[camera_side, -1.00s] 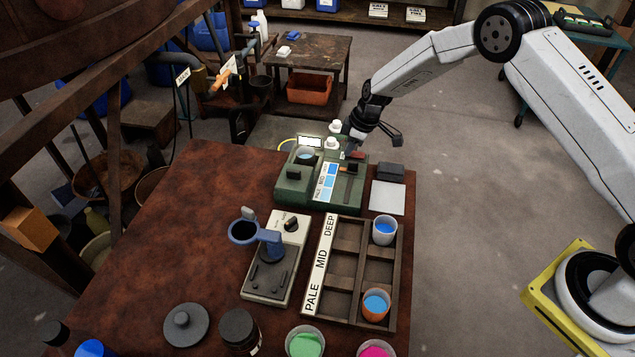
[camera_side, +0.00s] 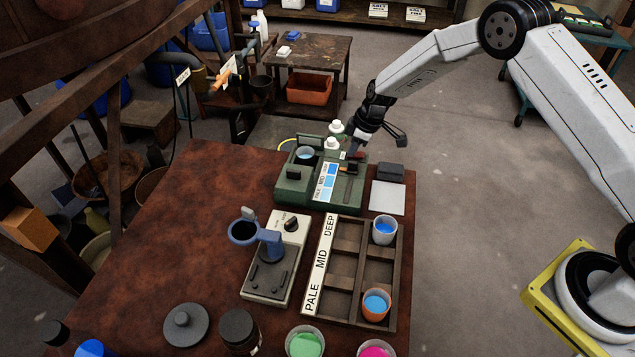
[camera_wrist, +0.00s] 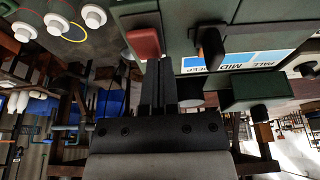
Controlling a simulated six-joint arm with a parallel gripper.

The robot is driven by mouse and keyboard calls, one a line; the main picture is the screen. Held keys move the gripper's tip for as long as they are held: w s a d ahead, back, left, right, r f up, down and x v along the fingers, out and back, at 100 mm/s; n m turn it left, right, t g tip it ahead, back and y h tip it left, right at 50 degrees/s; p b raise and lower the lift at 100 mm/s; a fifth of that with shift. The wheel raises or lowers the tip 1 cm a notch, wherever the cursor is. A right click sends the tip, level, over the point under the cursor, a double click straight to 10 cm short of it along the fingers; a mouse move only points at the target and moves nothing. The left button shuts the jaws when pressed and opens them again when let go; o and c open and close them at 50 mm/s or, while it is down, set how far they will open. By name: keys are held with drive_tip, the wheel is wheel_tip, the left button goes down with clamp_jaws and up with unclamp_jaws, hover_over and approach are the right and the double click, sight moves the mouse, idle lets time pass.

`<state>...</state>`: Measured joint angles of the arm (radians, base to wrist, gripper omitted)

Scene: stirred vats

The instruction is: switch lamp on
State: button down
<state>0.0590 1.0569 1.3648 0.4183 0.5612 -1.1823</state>
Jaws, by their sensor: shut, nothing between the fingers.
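A green instrument (camera_side: 292,190) stands at the far edge of the brown table. It carries a blue shade strip (camera_side: 326,183) marked pale, mid and deep, and a round well (camera_side: 305,153) with pale blue in it. The panel at its back is dark. In the wrist view a red switch (camera_wrist: 143,42) sits on the instrument's edge. My gripper (camera_side: 354,151) is shut and empty at the instrument's far right corner. In the wrist view its fingertips (camera_wrist: 158,66) are right at the red switch; I cannot tell whether they touch it.
A divided wooden rack (camera_side: 342,270) with cups and a grey stirrer unit (camera_side: 265,280) stand nearer. The table's left side is clear.

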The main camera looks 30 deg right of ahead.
sight(355, 156)
drive_tip(key=shift+s+d+r, duration=0.1)
drive_tip(key=shift+r, duration=0.1)
idle(0.4)
drive_tip(key=shift+r, duration=0.5)
wheel_tip(355, 156, up, 13)
drive_tip(key=shift+s+f, duration=0.15)
drive_tip(key=shift+s+d, duration=0.1)
idle(0.3)
